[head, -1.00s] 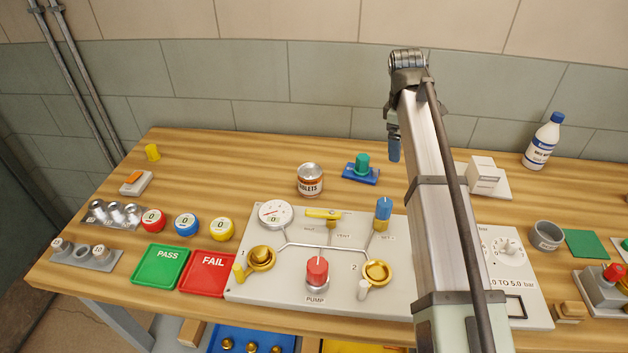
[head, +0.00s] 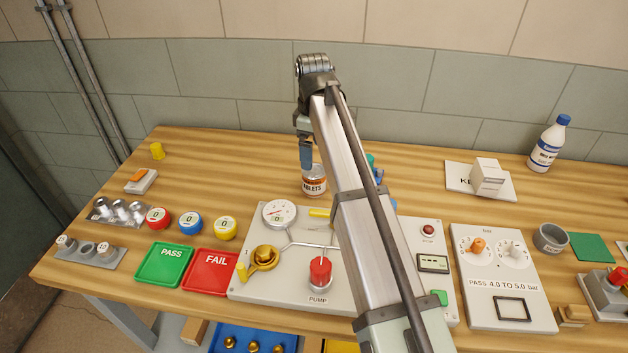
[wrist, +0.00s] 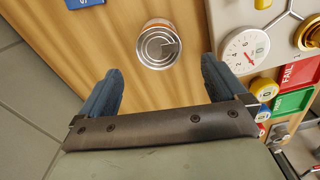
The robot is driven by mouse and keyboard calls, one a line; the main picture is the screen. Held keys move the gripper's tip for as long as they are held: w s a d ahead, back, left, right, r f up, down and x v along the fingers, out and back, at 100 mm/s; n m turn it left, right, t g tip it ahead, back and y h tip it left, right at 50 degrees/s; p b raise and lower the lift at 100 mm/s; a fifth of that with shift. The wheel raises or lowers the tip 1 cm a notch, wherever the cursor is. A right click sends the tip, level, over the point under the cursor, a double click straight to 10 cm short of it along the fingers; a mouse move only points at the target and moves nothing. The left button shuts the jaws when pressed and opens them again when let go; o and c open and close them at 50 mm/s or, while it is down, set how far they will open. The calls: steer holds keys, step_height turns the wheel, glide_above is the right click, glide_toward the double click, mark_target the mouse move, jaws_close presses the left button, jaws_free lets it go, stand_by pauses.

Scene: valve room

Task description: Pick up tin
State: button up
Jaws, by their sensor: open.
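The tin (head: 314,181) is a small metal can with a white and orange label, standing upright on the wooden bench behind the panel with the gauge. In the wrist view its round lid (wrist: 159,45) lies ahead of the fingers, roughly between their lines and apart from them. My gripper (wrist: 160,88) is open and empty, with two blue fingers spread wide. In the head view my gripper (head: 306,155) hangs above and slightly left of the tin, and partly covers its top.
The test panel (head: 250,290) with its gauge (head: 279,214) stands just in front of the tin. Green PASS (head: 164,264) and red FAIL (head: 209,271) trays lie front left. A blue-capped bottle (head: 547,145) stands far right.

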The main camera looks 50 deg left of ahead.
mark_target(314, 171)
step_height(314, 171, down, 10)
steer(key=shift+w+f, duration=0.1)
stand_by(0.5)
steer(key=shift+c, duration=0.4)
steer(key=c, duration=1.1)
